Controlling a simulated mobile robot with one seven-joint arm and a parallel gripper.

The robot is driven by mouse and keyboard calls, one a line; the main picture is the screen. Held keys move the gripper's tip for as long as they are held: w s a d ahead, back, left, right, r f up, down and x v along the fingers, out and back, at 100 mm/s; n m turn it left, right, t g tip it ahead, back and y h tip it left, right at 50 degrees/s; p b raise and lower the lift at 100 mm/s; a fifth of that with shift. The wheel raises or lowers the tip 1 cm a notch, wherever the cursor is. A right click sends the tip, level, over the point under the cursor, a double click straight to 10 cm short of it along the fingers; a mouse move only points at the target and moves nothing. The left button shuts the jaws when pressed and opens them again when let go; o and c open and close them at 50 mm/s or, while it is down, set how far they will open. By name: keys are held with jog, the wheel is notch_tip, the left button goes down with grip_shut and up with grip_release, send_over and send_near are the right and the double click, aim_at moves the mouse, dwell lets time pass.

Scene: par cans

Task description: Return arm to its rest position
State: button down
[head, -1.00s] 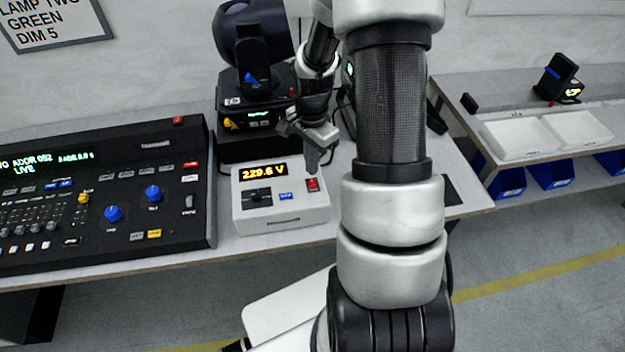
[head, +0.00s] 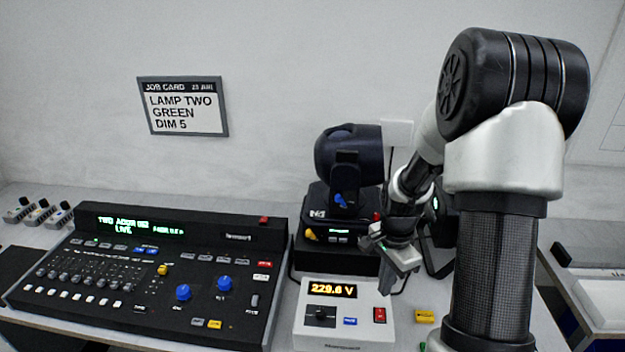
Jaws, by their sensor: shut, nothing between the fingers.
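My gripper (head: 386,284) is at the lower right of the middle in the head view, above the back right of the white meter box (head: 345,341). Its fingers point down and are closed together, with nothing between them. My arm rises to the right of it and hides part of the bench. The meter box has a lit display (head: 332,289) reading about 229.6 V, a black knob, a blue button and a red switch (head: 380,314).
A black lighting console (head: 240,249) stands to the left. A dark moving-head lamp (head: 348,150) stands behind the meter box. A job card (head: 182,105) on the wall reads LAMP TWO GREEN DIM 5. A yellow block (head: 424,317) lies right of the box.

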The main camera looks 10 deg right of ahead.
jog(key=s+a+r+n+t, duration=0.1)
jog(key=s+a+r+n, duration=0.2)
jog(key=r, duration=0.4)
jog(key=s+a+r+n+t, duration=0.2)
jog(key=s+a+r+n, duration=0.1)
jog(key=r, duration=0.5)
jog(key=s+a+r+n+t, duration=0.1)
jog(key=s+a+r+n, duration=0.2)
jog(key=r, duration=0.4)
jog(key=s+a+r+n+t, duration=0.1)
jog(key=s+a+r+n, duration=0.2)
jog(key=s+n, duration=0.3)
jog(key=shift+s+a+r+t, duration=0.25)
jog(key=shift+s+r+t, duration=0.05)
jog(key=shift+s+r, duration=0.55)
